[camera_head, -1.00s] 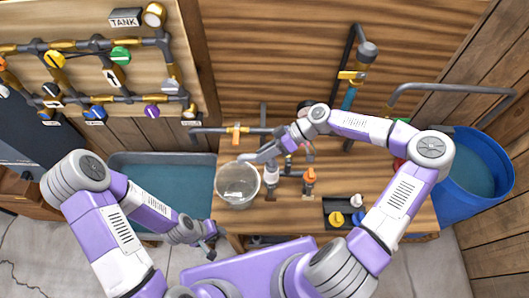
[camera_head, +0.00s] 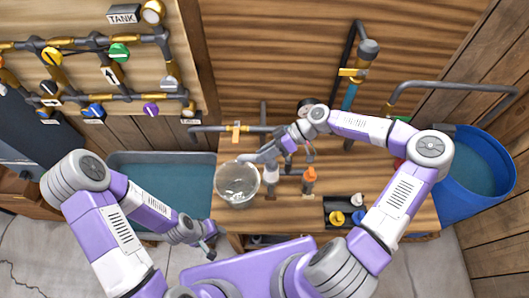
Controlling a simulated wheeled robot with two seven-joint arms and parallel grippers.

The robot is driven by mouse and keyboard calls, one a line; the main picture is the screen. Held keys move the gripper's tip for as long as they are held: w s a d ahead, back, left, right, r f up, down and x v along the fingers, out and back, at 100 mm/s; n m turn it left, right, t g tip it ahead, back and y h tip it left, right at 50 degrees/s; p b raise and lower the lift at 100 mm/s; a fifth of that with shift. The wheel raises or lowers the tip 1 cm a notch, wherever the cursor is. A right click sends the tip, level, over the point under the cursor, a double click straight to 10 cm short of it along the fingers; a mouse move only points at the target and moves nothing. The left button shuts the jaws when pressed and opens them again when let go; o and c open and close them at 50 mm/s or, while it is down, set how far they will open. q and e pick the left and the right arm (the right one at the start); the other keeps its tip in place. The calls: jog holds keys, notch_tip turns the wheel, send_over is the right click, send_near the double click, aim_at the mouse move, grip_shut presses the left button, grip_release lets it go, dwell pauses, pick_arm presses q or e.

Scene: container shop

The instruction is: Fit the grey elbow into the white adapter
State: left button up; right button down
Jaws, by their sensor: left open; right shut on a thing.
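My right gripper (camera_head: 283,150) is over the middle of the wooden bench and is shut on a grey part, which looks like the grey elbow (camera_head: 263,154). The white adapter (camera_head: 271,173) stands upright on the bench just below the elbow. The gripper partly covers both, and I cannot tell whether they touch or are joined. My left gripper (camera_head: 208,241) is open and empty, low in front of the water trough, well apart from the parts.
A clear bowl (camera_head: 237,184) stands close left of the adapter, and an orange-topped piece (camera_head: 309,181) close right. A black tray (camera_head: 343,211) with small coloured parts is at the right. A water trough (camera_head: 165,158), a blue barrel (camera_head: 470,170) and pipes (camera_head: 235,129) surround the bench.

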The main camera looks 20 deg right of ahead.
jog(key=c, duration=0.8)
grip_release()
jog(key=v, duration=0.7)
jog(key=shift+d+r+b, duration=0.15)
jog(key=shift+d+b, duration=0.05)
jog(key=shift+b, duration=0.1)
